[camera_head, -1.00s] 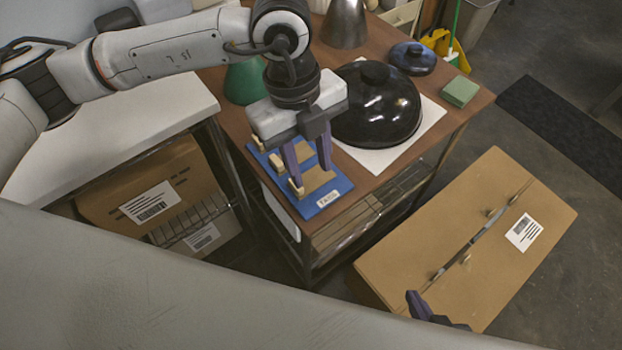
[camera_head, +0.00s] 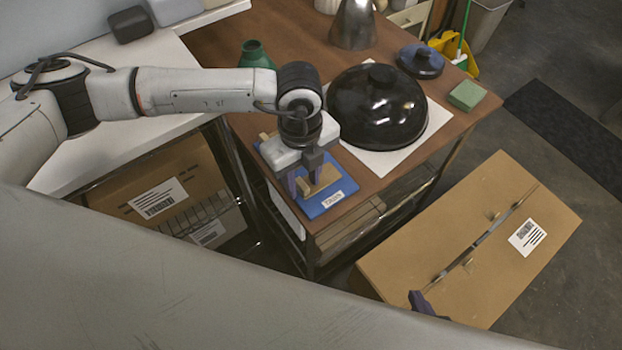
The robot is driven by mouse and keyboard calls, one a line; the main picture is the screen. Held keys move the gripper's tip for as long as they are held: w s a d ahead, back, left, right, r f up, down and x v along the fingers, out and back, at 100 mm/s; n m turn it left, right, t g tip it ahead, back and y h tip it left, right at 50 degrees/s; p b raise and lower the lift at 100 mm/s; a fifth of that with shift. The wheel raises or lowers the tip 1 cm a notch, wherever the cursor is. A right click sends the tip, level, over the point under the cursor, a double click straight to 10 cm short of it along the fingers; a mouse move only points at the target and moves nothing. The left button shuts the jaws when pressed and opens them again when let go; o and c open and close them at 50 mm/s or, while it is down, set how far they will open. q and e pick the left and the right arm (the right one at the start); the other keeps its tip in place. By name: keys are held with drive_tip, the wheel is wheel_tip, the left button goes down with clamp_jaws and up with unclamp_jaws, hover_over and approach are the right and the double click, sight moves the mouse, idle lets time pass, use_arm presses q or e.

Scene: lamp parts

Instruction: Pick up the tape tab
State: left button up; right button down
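The blue board (camera_head: 340,197) with a white label lies at the front corner of the brown table. Tan tabs sit on it; I take the tan piece (camera_head: 324,183) under my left gripper to be the tape tab, though I cannot be sure. My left gripper (camera_head: 305,187) points down over the board. Its purple fingers stand apart, one on each side of tan material. The gripper body hides part of the board and its tabs, and contact is unclear. My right gripper (camera_head: 421,303) shows only as a purple tip at the bottom edge, near the carton.
A black dome (camera_head: 376,108) on a white sheet stands just right of the board. Behind are a green bottle (camera_head: 256,55), a metal cone (camera_head: 353,25), a blue lid (camera_head: 420,60) and a green block (camera_head: 467,95). A large carton (camera_head: 410,250) lies on the floor.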

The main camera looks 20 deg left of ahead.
use_arm(q)
clamp_jaws()
idle(0.3)
wheel_tip(320, 180, up, 10)
drive_tip(key=shift+b, duration=0.4)
